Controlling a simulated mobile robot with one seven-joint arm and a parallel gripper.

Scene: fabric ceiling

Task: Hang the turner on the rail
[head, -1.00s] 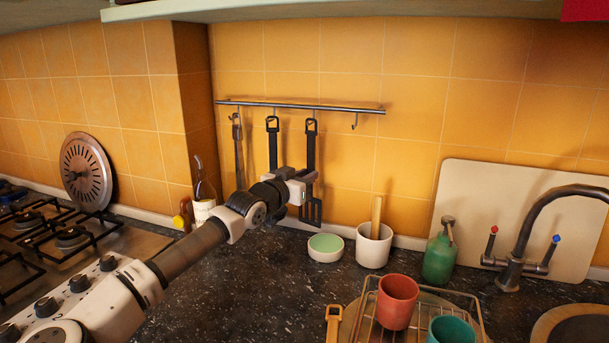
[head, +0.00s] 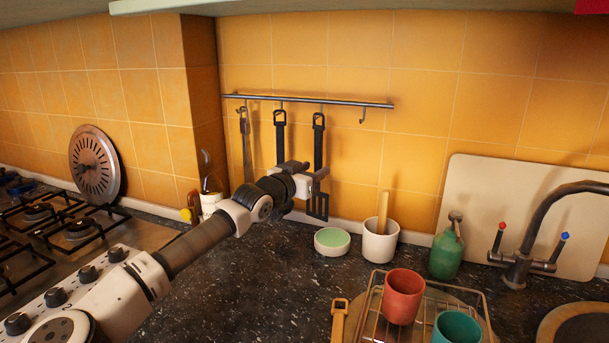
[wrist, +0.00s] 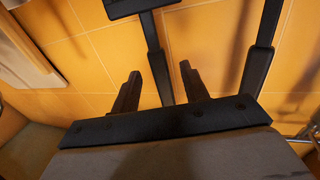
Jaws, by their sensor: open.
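The black turner (head: 319,150) hangs upright below the rail (head: 300,101), its looped handle top at a hook and its slotted head low by the wall. My gripper (head: 312,172) is in front of its lower part and hides some of it. In the wrist view the turner's handle (wrist: 157,62) shows between the two open fingers of my gripper (wrist: 160,83). I cannot tell whether they touch it. The rail runs along the tiled wall, with an empty hook (head: 362,118) right of the turner.
Another black utensil (head: 279,135) and a metal-coloured one (head: 246,150) hang to the left. Below stand a green-topped bowl (head: 332,240), a white pot (head: 380,241) and a green bottle (head: 447,253). A wire rack with cups (head: 403,297) is in front.

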